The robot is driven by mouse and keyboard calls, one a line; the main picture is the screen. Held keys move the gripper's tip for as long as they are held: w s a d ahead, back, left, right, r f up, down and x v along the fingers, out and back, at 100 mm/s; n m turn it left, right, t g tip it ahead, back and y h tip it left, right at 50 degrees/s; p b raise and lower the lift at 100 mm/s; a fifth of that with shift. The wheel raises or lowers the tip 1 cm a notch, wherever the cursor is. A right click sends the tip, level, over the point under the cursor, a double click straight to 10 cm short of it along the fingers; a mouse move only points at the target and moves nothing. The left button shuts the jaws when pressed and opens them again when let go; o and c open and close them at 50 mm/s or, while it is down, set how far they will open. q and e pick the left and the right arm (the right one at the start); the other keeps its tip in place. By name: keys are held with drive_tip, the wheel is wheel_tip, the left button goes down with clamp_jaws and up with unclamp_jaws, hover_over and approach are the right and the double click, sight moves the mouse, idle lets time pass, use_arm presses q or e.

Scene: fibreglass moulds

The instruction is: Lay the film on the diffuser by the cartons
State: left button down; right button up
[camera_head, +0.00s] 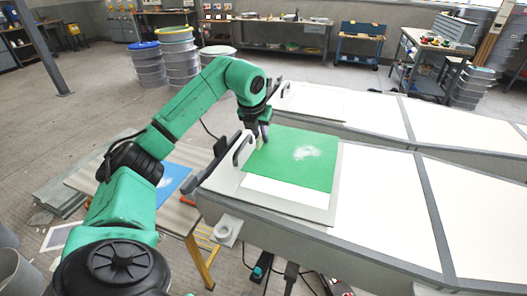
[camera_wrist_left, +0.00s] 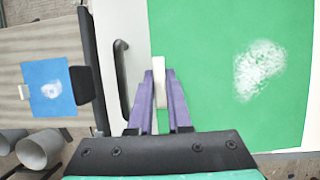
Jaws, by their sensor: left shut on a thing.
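A green film (camera_head: 297,160) with a white patch lies flat over the left end of the near white mould (camera_head: 376,205); I cannot tell whether it rests fully on it. My left gripper (camera_head: 261,144) is at the film's left edge. In the left wrist view its purple fingers (camera_wrist_left: 160,80) are shut on a small white tab at the edge of the green film (camera_wrist_left: 215,70). A blue film (camera_head: 172,182) with a white patch and tab lies on a wooden table (camera_head: 186,216) to the left. I see no cartons I can be sure of. My right gripper is not in view.
A dark handle (camera_wrist_left: 121,80) stands on the mould's end beside my left gripper. A second white mould (camera_head: 370,112) lies behind the near one. Stacked drums (camera_head: 180,60) and a tool cart (camera_head: 425,60) stand farther back. The floor at left is mostly open.

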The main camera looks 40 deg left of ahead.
sight(261, 149)
use_arm(q)
wheel_tip(261, 149, down, 5)
drive_tip(key=shift+r, duration=0.2)
drive_tip(key=shift+f, duration=0.3)
drive_tip(key=c, duration=0.8)
unclamp_jaws()
drive_tip(key=shift+c, duration=0.2)
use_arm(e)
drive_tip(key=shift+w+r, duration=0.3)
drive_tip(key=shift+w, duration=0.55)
use_arm(q)
drive_tip(key=v, duration=1.2)
drive_tip(key=shift+d+b, duration=0.1)
drive_tip(key=shift+b, duration=0.2)
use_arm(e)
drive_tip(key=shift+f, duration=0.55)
use_arm(q)
drive_tip(key=shift+r, duration=0.1)
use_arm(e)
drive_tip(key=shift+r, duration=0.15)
